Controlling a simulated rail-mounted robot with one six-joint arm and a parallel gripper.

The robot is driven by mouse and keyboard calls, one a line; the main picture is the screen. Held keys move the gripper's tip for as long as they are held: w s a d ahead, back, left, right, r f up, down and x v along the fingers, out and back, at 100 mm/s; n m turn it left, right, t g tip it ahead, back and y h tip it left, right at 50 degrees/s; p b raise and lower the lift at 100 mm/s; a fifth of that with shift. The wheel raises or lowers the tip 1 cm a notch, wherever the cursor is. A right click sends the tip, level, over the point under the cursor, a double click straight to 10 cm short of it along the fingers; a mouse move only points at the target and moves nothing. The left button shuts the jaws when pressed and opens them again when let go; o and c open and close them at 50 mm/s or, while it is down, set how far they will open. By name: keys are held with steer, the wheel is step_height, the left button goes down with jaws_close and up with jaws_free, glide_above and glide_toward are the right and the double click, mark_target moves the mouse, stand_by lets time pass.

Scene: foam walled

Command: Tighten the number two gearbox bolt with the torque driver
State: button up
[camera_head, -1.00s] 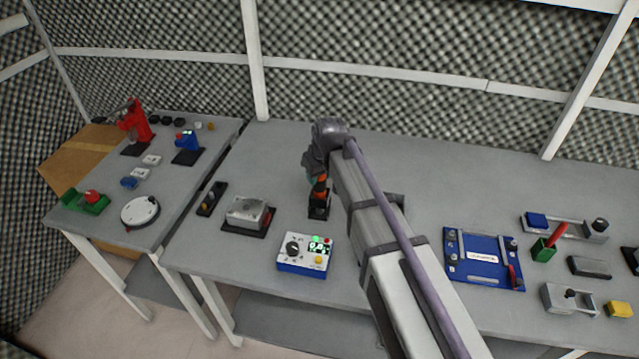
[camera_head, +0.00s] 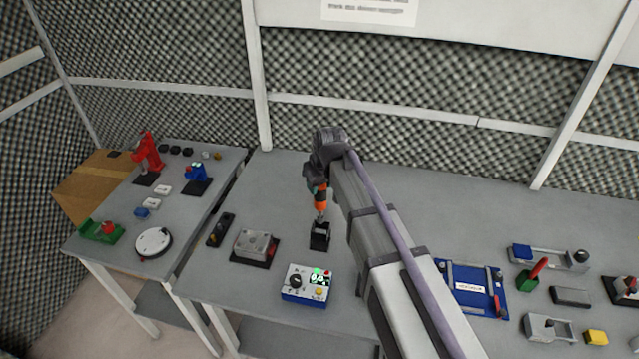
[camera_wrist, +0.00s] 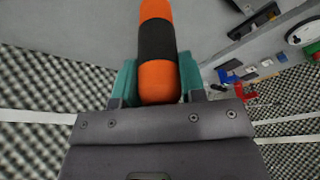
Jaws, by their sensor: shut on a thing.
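My gripper (camera_head: 317,187) is shut on the torque driver (camera_head: 321,203), which has an orange and black grip. The driver points down, upright, with its thin shaft showing over a small black stand (camera_head: 319,238). I cannot tell if the tip is clear of the stand. In the wrist view the teal fingers (camera_wrist: 157,84) close on both sides of the driver's grip (camera_wrist: 156,40). A grey metal box on a black base (camera_head: 252,244), probably the gearbox, sits left of the stand. Its bolts are too small to tell apart.
A black holder (camera_head: 221,230) lies left of the grey box. A blue plate fixture (camera_head: 470,288) is right, beyond my arm. The bench behind the stand is clear.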

steer(key=shift+r+p, duration=3.7)
steer(key=shift+r, duration=0.3)
steer(key=shift+f, duration=0.1)
